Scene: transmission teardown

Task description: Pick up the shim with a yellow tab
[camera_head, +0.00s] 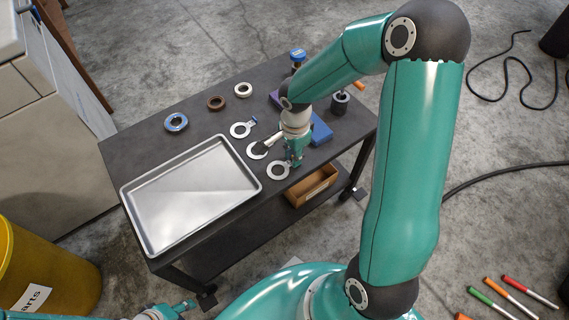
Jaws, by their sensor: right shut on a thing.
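Three ring-shaped shims lie in a row right of the tray. The nearest shim (278,171) has its tab end hidden by my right gripper (294,161), which points down and is shut at that end. No yellow tab shows, so its tab colour cannot be told. The middle shim (257,150) has a tab running toward the gripper, partly covered, also of unclear colour. The far shim (241,130) has a blue tab. My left gripper (178,307) shows only in part at the bottom edge; its jaws are unclear.
An empty metal tray (253,175) covers the table's left part. A blue block (321,130) sits right of the gripper.

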